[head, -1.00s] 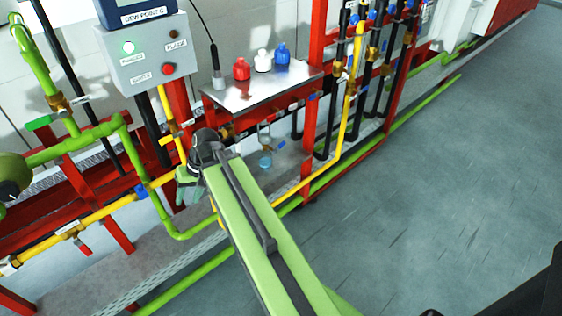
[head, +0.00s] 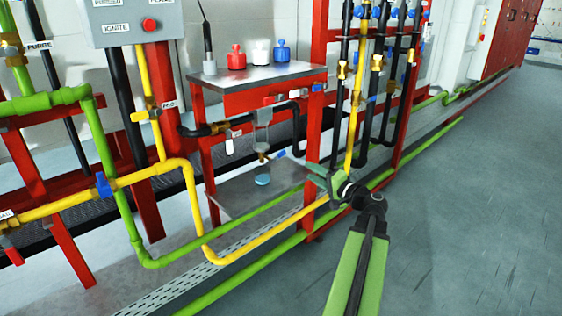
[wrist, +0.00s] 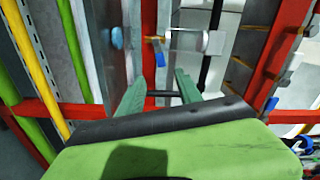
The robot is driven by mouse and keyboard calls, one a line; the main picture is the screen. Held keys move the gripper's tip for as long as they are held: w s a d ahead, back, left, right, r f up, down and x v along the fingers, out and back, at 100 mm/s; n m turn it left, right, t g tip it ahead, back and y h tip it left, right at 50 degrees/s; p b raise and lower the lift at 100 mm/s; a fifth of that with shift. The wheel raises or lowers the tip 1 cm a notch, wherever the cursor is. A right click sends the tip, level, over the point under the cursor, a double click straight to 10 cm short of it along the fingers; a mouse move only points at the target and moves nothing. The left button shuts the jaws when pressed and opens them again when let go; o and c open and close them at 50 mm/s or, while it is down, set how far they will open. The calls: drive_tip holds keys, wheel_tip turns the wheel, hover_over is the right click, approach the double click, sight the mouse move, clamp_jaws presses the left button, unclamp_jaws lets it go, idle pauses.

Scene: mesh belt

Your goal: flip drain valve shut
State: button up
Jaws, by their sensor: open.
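The drain valve is a small brass fitting (head: 263,157) with a blue handle (head: 277,155), under a clear sight glass (head: 262,117) on the red frame. The handle sticks out to the right and slightly up. My gripper (head: 312,172) is right of the valve in the head view, by a red post. In the wrist view, my gripper (wrist: 159,82) has its green fingers apart, empty and not touching the valve.
A blue dish (head: 263,179) sits on the lower shelf (head: 235,192) below the valve. Red posts (head: 313,150), a yellow pipe (head: 270,232) and green pipes (head: 235,279) run close by. Red, white and blue bottles (head: 282,51) stand on the upper shelf. Grey floor at right is clear.

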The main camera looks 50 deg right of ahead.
sight(281, 156)
drive_tip(key=w, duration=1.1)
drive_tip(key=w+d, duration=0.1)
drive_tip(key=w, duration=0.4)
drive_tip(key=shift+w, duration=0.4)
clamp_jaws()
